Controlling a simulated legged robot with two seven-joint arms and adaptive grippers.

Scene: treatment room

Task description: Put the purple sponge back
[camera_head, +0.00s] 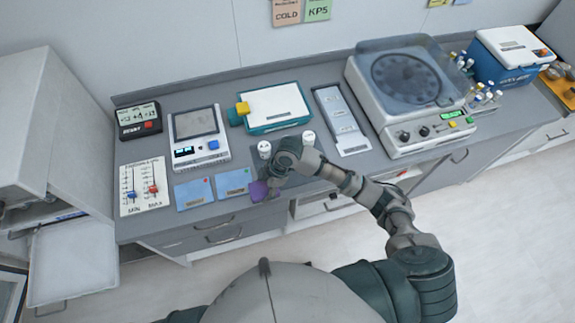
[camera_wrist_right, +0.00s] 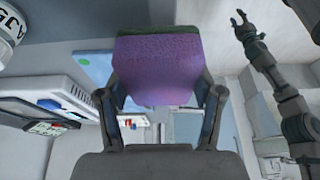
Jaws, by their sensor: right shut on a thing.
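The purple sponge (camera_head: 259,191) shows beside the right-hand blue card, near the counter's front edge. In the right wrist view the sponge (camera_wrist_right: 158,68) has a dark green layer along its top edge. My right gripper (camera_head: 268,187) is shut on it, one finger on each side, as the right wrist view (camera_wrist_right: 162,98) shows. Whether the sponge touches the counter cannot be told. My left gripper (camera_wrist_right: 248,28) is at the upper right of the right wrist view, its fingers apart and empty. It does not show in the head view.
Two blue cards (camera_head: 195,193) lie left of the sponge. White-topped small cylinders (camera_head: 264,149) stand behind my right gripper. A scale (camera_head: 199,138), a teal-edged tray (camera_head: 275,127) with a yellow block and a centrifuge (camera_head: 408,90) crowd the counter. A cabinet (camera_head: 60,140) stands left.

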